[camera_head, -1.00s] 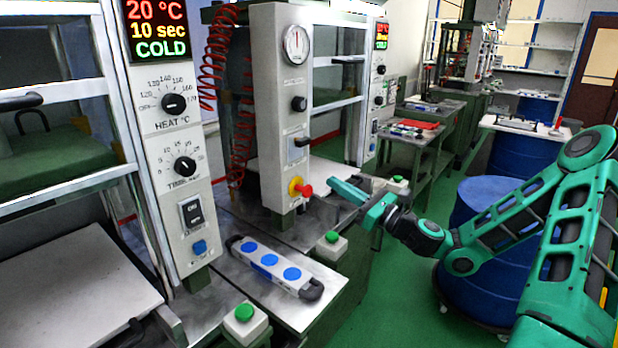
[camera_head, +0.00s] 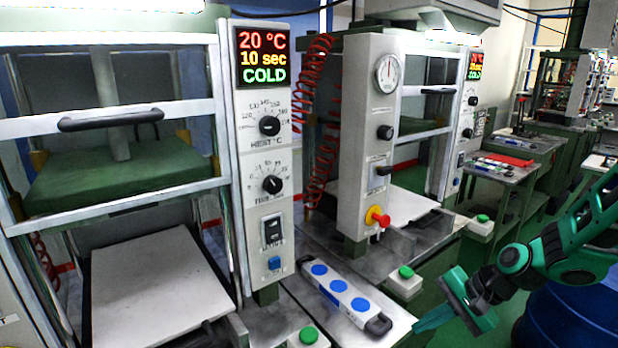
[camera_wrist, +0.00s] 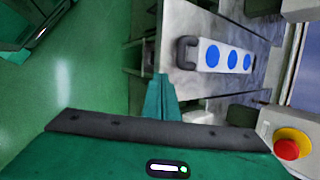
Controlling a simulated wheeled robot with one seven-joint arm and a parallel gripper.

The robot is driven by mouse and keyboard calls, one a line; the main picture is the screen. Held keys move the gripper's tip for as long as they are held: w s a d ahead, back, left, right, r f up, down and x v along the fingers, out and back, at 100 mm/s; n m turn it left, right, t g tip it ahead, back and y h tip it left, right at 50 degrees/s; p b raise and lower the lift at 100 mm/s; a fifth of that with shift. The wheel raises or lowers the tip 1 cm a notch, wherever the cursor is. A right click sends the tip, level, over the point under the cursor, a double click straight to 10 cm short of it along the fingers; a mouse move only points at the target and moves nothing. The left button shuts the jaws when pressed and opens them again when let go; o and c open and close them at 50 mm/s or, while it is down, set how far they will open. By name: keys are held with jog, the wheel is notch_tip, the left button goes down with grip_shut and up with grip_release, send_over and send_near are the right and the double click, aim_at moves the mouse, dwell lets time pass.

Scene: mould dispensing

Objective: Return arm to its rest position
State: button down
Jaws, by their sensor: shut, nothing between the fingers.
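My green arm comes in from the right in the head view. My gripper (camera_head: 428,320) is at the lower right of the picture, low beside the front edge of the press bench. Its fingers are together and hold nothing. In the wrist view the closed green fingers (camera_wrist: 160,98) point toward the bench edge, with floor to their left. They appear apart from the white control bar with blue buttons (camera_wrist: 222,57). This bar (camera_head: 340,290) lies on the metal bench to the left of my gripper in the head view.
The near press column (camera_head: 265,165) reads 20 °C, 10 sec, COLD. A second column (camera_head: 365,130) has a red and yellow knob (camera_head: 377,217). Green push-button boxes (camera_head: 404,283) stand along the bench. A blue drum (camera_head: 570,318) is below my arm. Green floor lies beyond my gripper.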

jog(key=s+d+r+n+g+h, duration=0.1)
jog(key=s+d+r, duration=0.3)
jog(key=s, duration=0.4)
jog(key=s+d+r+n+g+h, duration=0.1)
jog(key=s+d+r+n+h, duration=0.1)
jog(key=s, duration=0.5)
jog(key=s+d+r+n+g+h, duration=0.1)
jog(key=s+d+r+h, duration=0.2)
jog(key=s+d+r, duration=0.3)
jog(key=s+d, duration=0.2)
jog(key=shift+s+d, duration=0.25)
jog(key=shift+s, duration=0.05)
jog(key=shift+w+f, duration=0.3)
jog(key=shift+w, duration=0.35)
